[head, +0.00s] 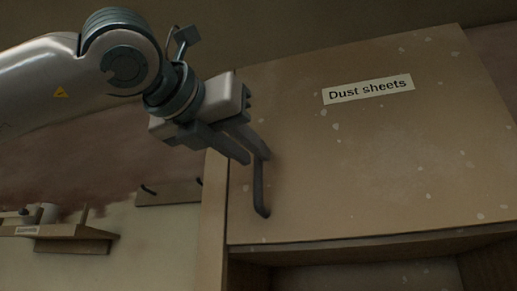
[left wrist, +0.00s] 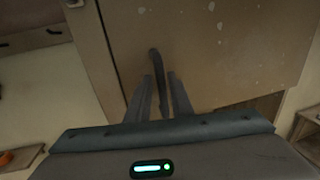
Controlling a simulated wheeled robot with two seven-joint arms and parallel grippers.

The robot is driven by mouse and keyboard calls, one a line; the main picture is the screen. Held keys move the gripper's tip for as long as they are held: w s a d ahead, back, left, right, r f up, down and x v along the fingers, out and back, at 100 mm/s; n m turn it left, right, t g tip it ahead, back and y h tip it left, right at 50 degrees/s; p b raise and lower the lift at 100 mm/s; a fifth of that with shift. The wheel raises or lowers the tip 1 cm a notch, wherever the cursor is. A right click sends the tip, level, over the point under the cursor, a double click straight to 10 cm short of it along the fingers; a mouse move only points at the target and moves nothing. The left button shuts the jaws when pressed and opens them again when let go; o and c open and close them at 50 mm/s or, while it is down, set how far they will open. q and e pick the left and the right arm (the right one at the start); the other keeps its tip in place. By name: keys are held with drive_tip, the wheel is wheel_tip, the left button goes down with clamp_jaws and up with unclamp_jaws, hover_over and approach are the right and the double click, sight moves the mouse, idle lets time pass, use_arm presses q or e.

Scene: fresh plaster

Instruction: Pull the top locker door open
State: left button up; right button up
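The top locker door (head: 380,150) is a plain wooden panel with a "Dust sheets" label (head: 368,89); it looks shut against the locker. Its dark upright bar handle (head: 261,190) is near the door's left edge. My left gripper (head: 257,157) is at the handle's upper part, reaching in from the upper left. In the left wrist view, the handle (left wrist: 155,60) runs between the two fingers (left wrist: 160,80), which stand apart with a narrow gap on either side of it. The fingers partly hide the handle in the head view. My right gripper is not in view.
Below the door is an open locker compartment (head: 360,276). At the left, a wall shelf (head: 65,231) holds small items, and a rail with hooks (head: 168,192) is on the wall. The space between shelf and locker looks clear.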

sight(256, 158)
use_arm(q)
drive_tip(key=shift+p+x, duration=0.45)
drive_tip(key=shift+x, duration=1.35)
clamp_jaws()
drive_tip(key=shift+s+f, duration=0.1)
